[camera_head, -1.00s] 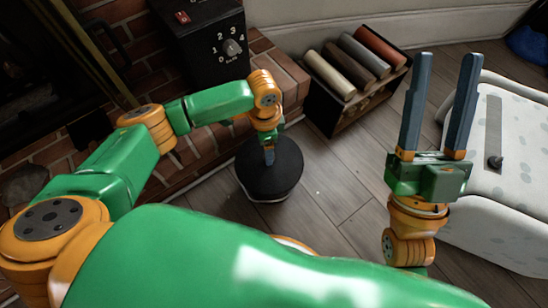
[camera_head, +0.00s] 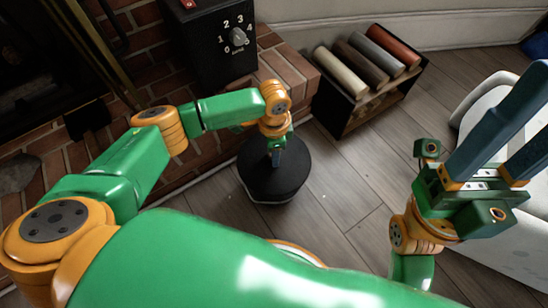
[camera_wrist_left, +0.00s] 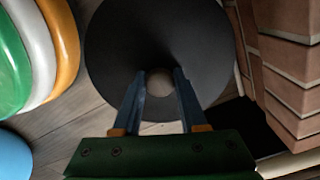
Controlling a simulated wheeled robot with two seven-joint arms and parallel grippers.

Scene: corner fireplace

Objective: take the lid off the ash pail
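The ash pail (camera_head: 277,201) stands on the wood floor beside the brick hearth, mostly hidden under its round black lid (camera_head: 257,178). The lid fills much of the left wrist view (camera_wrist_left: 110,50). My left gripper (camera_head: 276,160) reaches down onto the lid's middle. In the left wrist view its fingers (camera_wrist_left: 160,78) stand on both sides of the pale round knob (camera_wrist_left: 160,84) and appear to touch it. The lid looks level on the pail. My right gripper (camera_head: 530,120) is open and empty at the right, away from the pail, its fingers pointing up and right.
The brick hearth (camera_head: 292,72) runs close behind and left of the pail. A black box with a numbered dial (camera_head: 215,45) stands on it. A rack of coloured rolls (camera_head: 350,118) stands at the back right. A pale spotted seat (camera_head: 475,100) is at the right. Floor between is clear.

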